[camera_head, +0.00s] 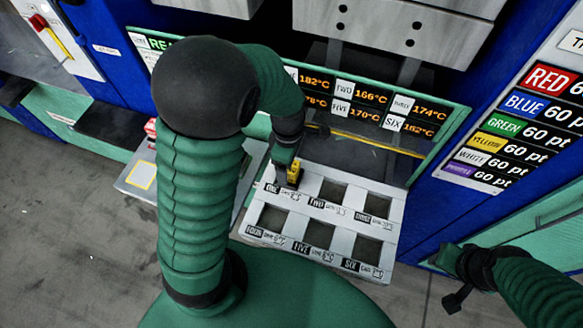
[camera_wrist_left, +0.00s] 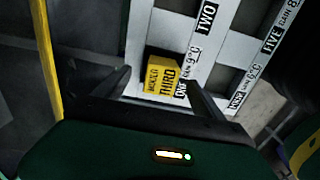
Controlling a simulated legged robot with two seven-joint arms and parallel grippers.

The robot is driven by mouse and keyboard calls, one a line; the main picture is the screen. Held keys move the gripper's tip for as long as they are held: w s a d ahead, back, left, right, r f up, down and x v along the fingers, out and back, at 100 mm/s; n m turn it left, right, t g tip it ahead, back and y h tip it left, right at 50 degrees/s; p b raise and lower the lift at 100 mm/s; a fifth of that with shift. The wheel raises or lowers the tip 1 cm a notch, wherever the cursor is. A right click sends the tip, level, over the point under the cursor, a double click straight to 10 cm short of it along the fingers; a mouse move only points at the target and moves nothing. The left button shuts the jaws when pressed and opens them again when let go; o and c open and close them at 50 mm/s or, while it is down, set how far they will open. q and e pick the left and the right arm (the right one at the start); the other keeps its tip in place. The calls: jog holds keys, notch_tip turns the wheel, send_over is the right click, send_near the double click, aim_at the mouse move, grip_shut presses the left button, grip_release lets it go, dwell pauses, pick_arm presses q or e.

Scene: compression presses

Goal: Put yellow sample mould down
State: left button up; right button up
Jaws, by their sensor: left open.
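The yellow sample mould (camera_head: 294,174) is at compartment ONE, the upper left one of the white tray (camera_head: 344,229). In the left wrist view the mould (camera_wrist_left: 163,77) shows the words "THIRD" and "MOULD" and stands in the compartment by the "ONE" label. My left gripper (camera_head: 289,178) is over that compartment. Its two dark fingers (camera_wrist_left: 160,86) are spread, one on each side of the mould, with visible gaps. The mould's lower part is hidden. My right gripper (camera_head: 455,278) is at the lower right, away from the tray, and its fingers are unclear.
The tray's other compartments look empty. Behind it a green-framed panel shows temperature readings (camera_head: 365,113), with grey press parts (camera_head: 392,25) above. A coloured weight chart (camera_head: 513,125) is on the blue wall at right. A grey plate with a yellow square (camera_head: 142,175) is left.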

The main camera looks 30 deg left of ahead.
aim_at(293, 184)
pick_arm(q)
jog(key=r, duration=0.4)
jog(key=r+p, duration=0.1)
jog(key=r, duration=0.3)
jog(key=shift+s+a+r, duration=0.1)
jog(key=shift+a, duration=0.1)
jog(key=shift+d+r, duration=0.25)
jog(key=shift+r, duration=0.05)
jog(key=shift+s+d+f+m, duration=0.15)
jog(key=shift+d+m, duration=0.2)
jog(key=shift+m, duration=0.55)
jog(key=s+d+f+m+t, duration=0.1)
jog(key=s+f+m, duration=0.1)
jog(key=m, duration=0.7)
jog(key=s+d+f+m+t, duration=0.1)
jog(key=s+d+f+m, duration=0.1)
jog(key=m, duration=0.8)
jog(key=shift+d+t, duration=0.3)
jog(key=shift+d, duration=0.15)
